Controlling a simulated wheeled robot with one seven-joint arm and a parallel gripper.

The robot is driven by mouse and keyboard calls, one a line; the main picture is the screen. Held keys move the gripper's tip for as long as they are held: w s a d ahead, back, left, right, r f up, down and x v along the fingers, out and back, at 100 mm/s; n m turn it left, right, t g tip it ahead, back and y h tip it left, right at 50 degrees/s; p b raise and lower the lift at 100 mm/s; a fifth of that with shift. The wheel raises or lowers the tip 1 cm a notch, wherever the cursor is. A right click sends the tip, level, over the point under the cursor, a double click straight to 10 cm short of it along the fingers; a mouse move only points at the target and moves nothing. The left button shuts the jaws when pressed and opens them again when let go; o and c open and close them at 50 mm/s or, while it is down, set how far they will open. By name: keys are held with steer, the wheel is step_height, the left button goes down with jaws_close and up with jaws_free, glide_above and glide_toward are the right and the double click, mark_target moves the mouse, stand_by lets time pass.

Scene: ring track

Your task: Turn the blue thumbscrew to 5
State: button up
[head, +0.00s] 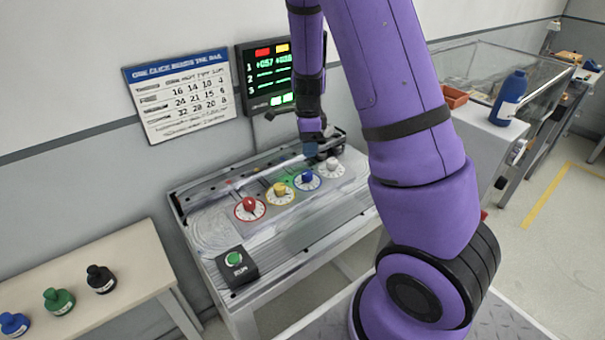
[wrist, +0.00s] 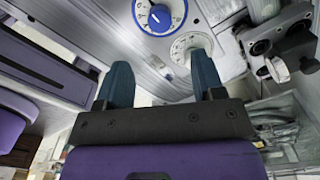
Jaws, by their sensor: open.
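The blue thumbscrew (head: 308,177) stands on a white dial with a blue rim, third in a row of dials on the track bench. In the wrist view the blue thumbscrew (wrist: 160,14) and its dial are near the top edge, beyond my fingertips. The dial's numbers are too small to read surely. My gripper (head: 311,149) is above the back right of the bench, apart from the thumbscrew. In the wrist view my gripper (wrist: 162,78) is open and empty, with the white dial (wrist: 190,44) beyond its right finger.
Red (head: 249,204), yellow (head: 280,189) and white (head: 332,165) thumbscrews flank the blue one. A black box with a green button (head: 235,260) sits at the bench's front left. A wall chart (head: 180,95) and a display (head: 271,75) hang behind. Bottles stand on a side table (head: 120,262).

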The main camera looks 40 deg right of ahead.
mark_target(307, 173)
step_height(307, 173, down, 11)
steer(key=shift+r, duration=0.1)
stand_by(0.4)
steer(key=c, duration=0.9)
